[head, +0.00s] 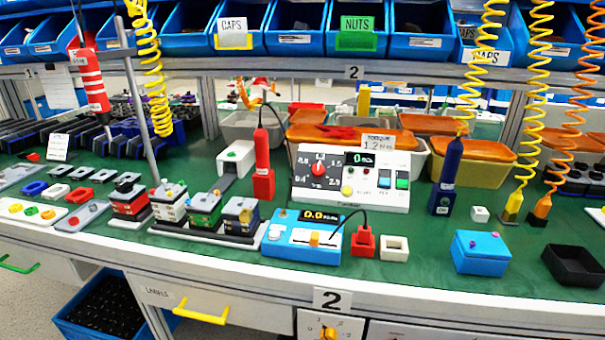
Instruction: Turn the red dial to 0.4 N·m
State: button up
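The red dial (318,168) is a small round knob on the black scale panel at the left of a white control box (378,204). The box stands on the green bench top, behind a blue box. Numbers ring the dial, but they are too small to read surely, and I cannot tell where its pointer stands. A small dark display (361,159) with green characters is right of the dial. A label (378,143) above the box reads "TORQUE 1.2" with a unit. My gripper is not in view.
A blue box (301,244) with a yellow "0.0" display and a cabled red block (363,243) stand in front. A red tool (263,170) stands left of the control box, a dark blue tool (446,175) right. Coiled cables hang at the right. Bench space at front right is partly clear.

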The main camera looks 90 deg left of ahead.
aim_at(319, 170)
jog(key=u, duration=2.55)
